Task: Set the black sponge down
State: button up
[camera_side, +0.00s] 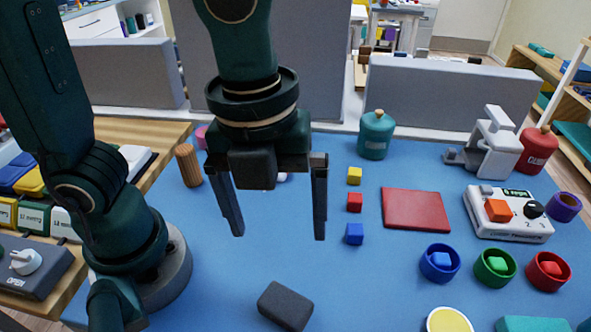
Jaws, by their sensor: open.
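The black sponge (285,305) is a dark grey block lying on the blue table (220,295) near the front edge of the picture. My gripper (280,232) hangs above the table with its two fingers spread apart and nothing between them. In the picture the fingertips are above the sponge and apart from it. The exact height of the fingertips over the table is hard to tell.
A yellow, a red and a blue cube (354,234) stand in a column right of my gripper, beside a red mat (416,209). A wooden cylinder (187,165) is at left. Colored rings (495,266) and a white device (508,213) are at right. Table around the sponge is clear.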

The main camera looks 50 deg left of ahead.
jog(key=a+n+t, duration=0.2)
jog(key=a+n, duration=0.3)
jog(key=n, duration=0.8)
jog(key=a+n+t, duration=0.3)
jog(key=a+n, duration=0.3)
jog(key=n, duration=0.7)
jog(key=shift+w+a+r+n, duration=0.15)
jog(key=shift+a+r+n, duration=0.15)
jog(key=shift+r, duration=0.15)
